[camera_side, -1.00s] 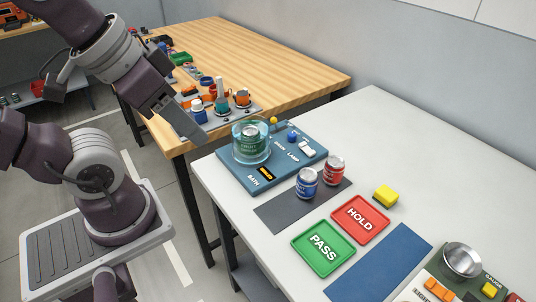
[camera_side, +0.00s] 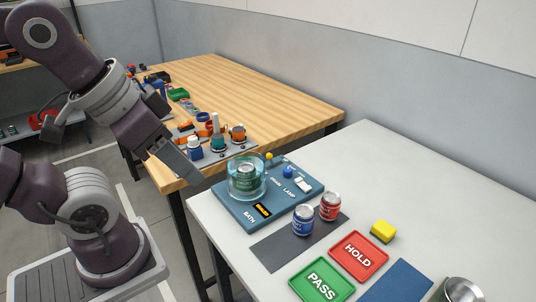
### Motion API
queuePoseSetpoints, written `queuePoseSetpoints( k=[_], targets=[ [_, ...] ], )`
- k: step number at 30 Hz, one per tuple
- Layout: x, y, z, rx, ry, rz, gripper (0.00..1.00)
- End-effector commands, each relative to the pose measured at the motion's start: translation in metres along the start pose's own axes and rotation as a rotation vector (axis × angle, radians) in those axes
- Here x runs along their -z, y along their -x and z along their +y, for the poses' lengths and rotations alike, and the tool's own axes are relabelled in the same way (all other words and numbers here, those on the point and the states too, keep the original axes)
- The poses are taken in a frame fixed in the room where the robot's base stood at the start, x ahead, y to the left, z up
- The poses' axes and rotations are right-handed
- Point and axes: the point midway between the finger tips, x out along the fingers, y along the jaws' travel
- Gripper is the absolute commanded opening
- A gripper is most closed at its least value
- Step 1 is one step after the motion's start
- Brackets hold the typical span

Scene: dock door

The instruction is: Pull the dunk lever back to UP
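A blue bath unit (camera_side: 232,204) sits on the near left part of the white table. A clear round bath (camera_side: 232,184) stands on it with a green can (camera_side: 246,176) inside. Behind the bath is a small yellow knob (camera_side: 269,156); whether it is the dunk lever's end I cannot tell. A blue knob (camera_side: 288,172) and a white switch (camera_side: 303,185) sit near the DUNK and LAMP labels. My gripper (camera_side: 194,178) is left of the bath, apart from it. It is seen edge-on, so its opening is unclear; I see nothing held.
A blue can (camera_side: 303,220) and a red can (camera_side: 329,206) stand on a dark mat (camera_side: 272,251). A green PASS tray (camera_side: 313,271), a red HOLD tray (camera_side: 372,248) and a yellow block (camera_side: 383,231) lie to the right. A wooden table (camera_side: 290,92) with several bottles is behind.

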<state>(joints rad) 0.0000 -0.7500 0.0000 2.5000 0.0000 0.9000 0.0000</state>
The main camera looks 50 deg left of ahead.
Motion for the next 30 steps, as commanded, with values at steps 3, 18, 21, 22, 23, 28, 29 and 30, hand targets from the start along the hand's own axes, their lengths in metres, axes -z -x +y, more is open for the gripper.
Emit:
queuePoseSetpoints(
  k=[3,18,21,22,23,28,29,30],
  targets=[
    [0.003,-0.001,-0.002,0.011,0.0,-0.004,0.4],
    [0.167,-0.214,-0.156,0.075,-0.057,-0.157,0.4],
    [0.174,-0.244,-0.179,0.025,-0.023,-0.122,0.4],
    [0.175,-0.25,-0.184,0.016,-0.015,-0.113,0.4],
    [0.176,-0.254,-0.187,0.009,-0.009,-0.106,0.4],
    [0.175,-0.277,-0.191,-0.004,-0.001,-0.097,0.4],
    [0.174,-0.283,-0.191,-0.004,-0.002,-0.097,0.4],
    [0.173,-0.292,-0.191,-0.004,-0.003,-0.098,0.4]
  ],
)
